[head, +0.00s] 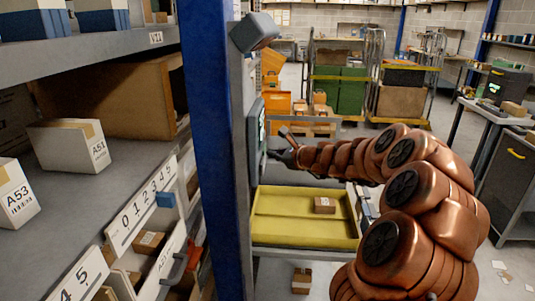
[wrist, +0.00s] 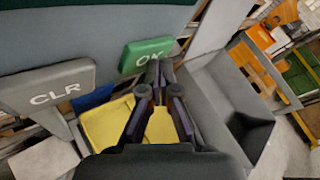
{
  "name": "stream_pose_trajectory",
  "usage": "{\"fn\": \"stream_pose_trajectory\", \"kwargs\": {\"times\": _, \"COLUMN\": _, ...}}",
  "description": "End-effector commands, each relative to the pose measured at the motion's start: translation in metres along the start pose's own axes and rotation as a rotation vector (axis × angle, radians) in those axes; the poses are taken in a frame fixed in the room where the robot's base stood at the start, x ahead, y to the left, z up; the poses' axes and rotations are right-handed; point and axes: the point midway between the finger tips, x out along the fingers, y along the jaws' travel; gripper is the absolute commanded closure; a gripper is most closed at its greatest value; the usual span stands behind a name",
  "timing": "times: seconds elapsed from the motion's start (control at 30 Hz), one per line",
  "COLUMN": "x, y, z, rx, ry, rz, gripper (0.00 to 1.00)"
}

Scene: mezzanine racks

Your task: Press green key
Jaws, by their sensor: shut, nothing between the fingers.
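The green key, marked OK (wrist: 145,52), shows in the wrist view at upper middle, on the lower part of a terminal. A grey key marked CLR (wrist: 50,88) is to its left. My gripper (wrist: 158,70) is shut and empty, its fingertips at the lower right edge of the green key. I cannot tell whether they touch it. In the head view the terminal (head: 257,138) is mounted on the rack post and seen nearly edge-on. My gripper (head: 282,156) is close in front of it there, and the keys are hidden.
A yellow tray (head: 290,243) holding a small carton (head: 324,205) lies below my arm. The blue rack post (head: 213,150) and shelves with boxes (head: 72,145) stand to the left. Wheeled cages (head: 405,90) are behind, and a table (head: 500,112) is at the right.

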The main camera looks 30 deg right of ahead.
Motion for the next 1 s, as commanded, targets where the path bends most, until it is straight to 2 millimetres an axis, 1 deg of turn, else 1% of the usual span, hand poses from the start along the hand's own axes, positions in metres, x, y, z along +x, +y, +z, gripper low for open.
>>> {"fn": "stream_pose_trajectory", "kwargs": {"times": 0.47, "x": -0.012, "y": -0.009, "z": -0.008, "rx": 0.0, "ry": -0.001, "rz": 0.0, "gripper": 1.0}}
{"fn": "stream_pose_trajectory", "kwargs": {"times": 0.87, "x": -0.014, "y": -0.01, "z": -0.009, "rx": 0.0, "ry": 0.0, "rz": 0.0, "gripper": 1.0}}
{"fn": "stream_pose_trajectory", "kwargs": {"times": 1.0, "x": -0.021, "y": -0.016, "z": -0.013, "rx": 0.001, "ry": 0.0, "rz": -0.001, "gripper": 1.0}}
